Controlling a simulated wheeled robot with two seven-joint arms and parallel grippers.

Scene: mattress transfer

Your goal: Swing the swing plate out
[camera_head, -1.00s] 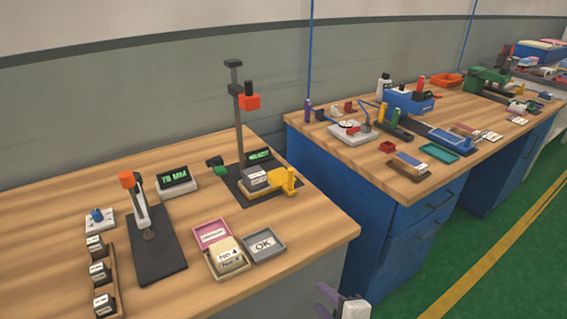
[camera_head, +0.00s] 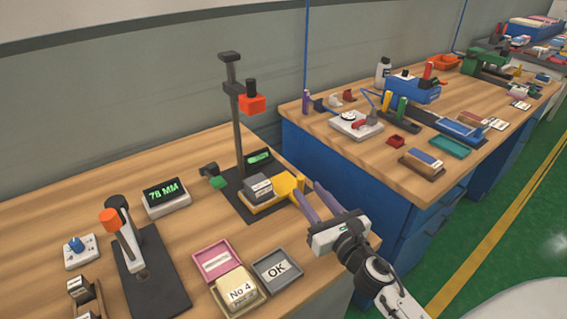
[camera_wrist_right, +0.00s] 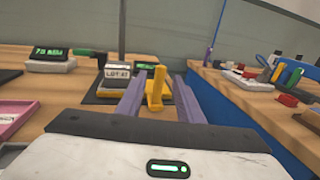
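The yellow swing plate (camera_head: 266,204) lies on the dark base of the tall stand (camera_head: 235,110), with a grey labelled block (camera_head: 258,188) on it. Its upright yellow handle (camera_head: 287,184) is at the plate's right end. My right gripper (camera_head: 306,188) is open, its two purple fingers pointing at the handle from the right. In the right wrist view the handle (camera_wrist_right: 155,88) shows between the open fingers (camera_wrist_right: 158,80); I cannot tell whether it is between the tips or just beyond them. My left gripper is not in view.
An orange-black head (camera_head: 251,102) hangs on the stand above the plate. A pink tray (camera_head: 217,258), a No 4 tray (camera_head: 239,293) and an OK tray (camera_head: 277,269) lie in front. A blue bench (camera_head: 345,165) stands right, across a gap.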

